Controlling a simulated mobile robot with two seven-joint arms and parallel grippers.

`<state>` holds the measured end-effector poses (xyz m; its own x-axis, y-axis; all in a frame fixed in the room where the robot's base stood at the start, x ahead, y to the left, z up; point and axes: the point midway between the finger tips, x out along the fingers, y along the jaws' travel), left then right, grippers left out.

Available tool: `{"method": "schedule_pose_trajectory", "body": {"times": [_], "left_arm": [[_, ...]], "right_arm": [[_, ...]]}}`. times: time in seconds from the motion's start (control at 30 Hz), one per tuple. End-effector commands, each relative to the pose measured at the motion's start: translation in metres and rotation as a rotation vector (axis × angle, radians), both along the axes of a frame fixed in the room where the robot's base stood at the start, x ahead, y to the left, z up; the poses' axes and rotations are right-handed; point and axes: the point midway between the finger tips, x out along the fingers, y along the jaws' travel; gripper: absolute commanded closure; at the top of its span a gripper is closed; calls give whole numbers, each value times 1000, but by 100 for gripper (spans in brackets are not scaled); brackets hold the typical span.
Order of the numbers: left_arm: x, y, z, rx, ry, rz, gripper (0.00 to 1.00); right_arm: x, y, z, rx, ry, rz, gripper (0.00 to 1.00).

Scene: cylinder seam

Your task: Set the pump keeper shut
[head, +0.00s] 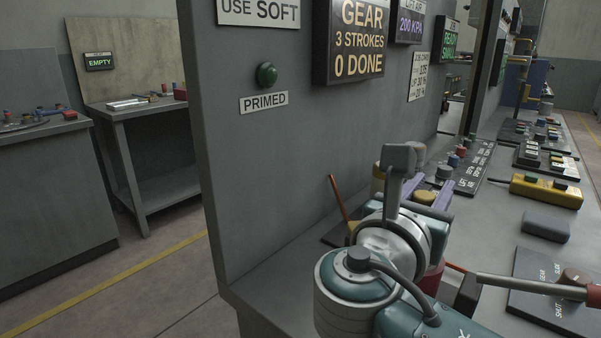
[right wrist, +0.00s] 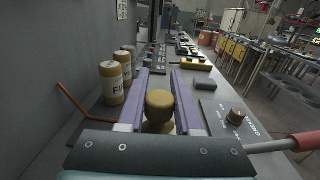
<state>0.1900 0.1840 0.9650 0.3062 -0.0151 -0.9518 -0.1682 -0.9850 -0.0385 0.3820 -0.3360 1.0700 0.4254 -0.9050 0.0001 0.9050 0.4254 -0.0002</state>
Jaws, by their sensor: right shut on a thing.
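My right gripper (head: 426,191) has purple fingers and is shut on an olive knob (head: 425,197). In the right wrist view the knob (right wrist: 159,103) stands between the two fingers (right wrist: 161,92), and its base is hidden by the gripper body. A brown round knob (head: 575,277) sits on a dark plate (head: 552,300) with the words SHUT and GEAR, partly behind a metal bar with a red grip (head: 595,295). I cannot tell for certain which part is the pump keeper. My left gripper is not in view.
An orange-brown rod (right wrist: 72,99) and tan canisters (right wrist: 112,84) are left of the gripper. A grey block (head: 545,227) lies right.

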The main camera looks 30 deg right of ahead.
Motion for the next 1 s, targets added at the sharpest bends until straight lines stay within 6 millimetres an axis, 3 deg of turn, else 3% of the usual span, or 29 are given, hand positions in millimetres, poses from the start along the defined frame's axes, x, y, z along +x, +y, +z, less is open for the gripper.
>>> {"method": "schedule_pose_trajectory", "body": {"times": [0.53,0.57,0.83,1.0], "left_arm": [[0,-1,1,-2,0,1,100],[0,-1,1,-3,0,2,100],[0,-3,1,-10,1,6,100],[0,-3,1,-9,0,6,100]], "right_arm": [[-3,0,0,0,-1,-29,100],[-3,0,0,0,-1,-29,66],[-3,0,0,0,0,-28,36],[-3,0,0,0,0,-27,36]]}}
